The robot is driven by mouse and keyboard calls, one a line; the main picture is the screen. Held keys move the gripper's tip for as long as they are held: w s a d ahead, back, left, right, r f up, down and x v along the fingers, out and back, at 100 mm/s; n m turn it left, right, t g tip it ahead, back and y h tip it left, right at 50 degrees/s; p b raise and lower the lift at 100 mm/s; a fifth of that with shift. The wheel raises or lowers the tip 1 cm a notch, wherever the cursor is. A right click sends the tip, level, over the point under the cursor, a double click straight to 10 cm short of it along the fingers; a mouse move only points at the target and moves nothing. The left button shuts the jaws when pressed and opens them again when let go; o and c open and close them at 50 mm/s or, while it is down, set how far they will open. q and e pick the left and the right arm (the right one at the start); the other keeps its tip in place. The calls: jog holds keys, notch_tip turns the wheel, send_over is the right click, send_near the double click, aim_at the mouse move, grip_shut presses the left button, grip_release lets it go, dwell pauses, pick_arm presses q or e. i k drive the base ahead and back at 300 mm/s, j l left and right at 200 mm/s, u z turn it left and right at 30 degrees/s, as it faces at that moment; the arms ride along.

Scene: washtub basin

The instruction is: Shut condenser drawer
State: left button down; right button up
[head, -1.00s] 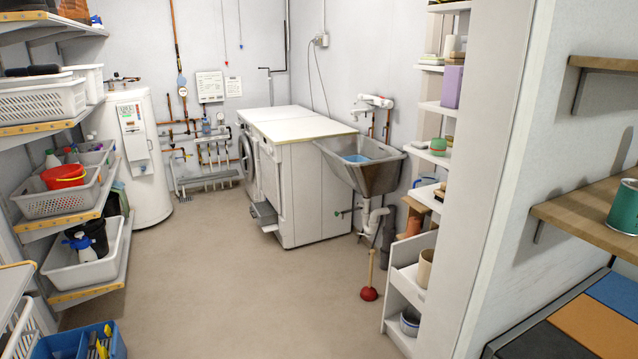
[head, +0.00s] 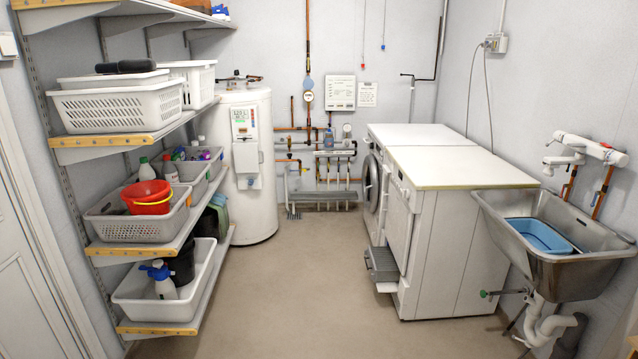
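The condenser drawer (head: 381,265) is a grey box low on the front of the nearer white machine (head: 440,220). It sticks out to the left of the machine front, just above the floor, so it stands open. A pale flap or panel (head: 387,287) shows just under it. The far machine (head: 373,185) has a round dark door and stands behind the nearer one. Neither of my grippers shows in the head view.
A metal sink (head: 580,262) with a blue basin (head: 540,235) stands at the right. Shelves with baskets (head: 118,107), a red bucket (head: 147,196) and a white tub (head: 190,290) line the left wall. A white cylinder tank (head: 252,170) stands behind. The floor (head: 290,300) between is clear.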

aim_at(384, 267)
jog(key=i, duration=1)
jog(key=i+j+z, duration=0.15)
jog(key=i, duration=0.9)
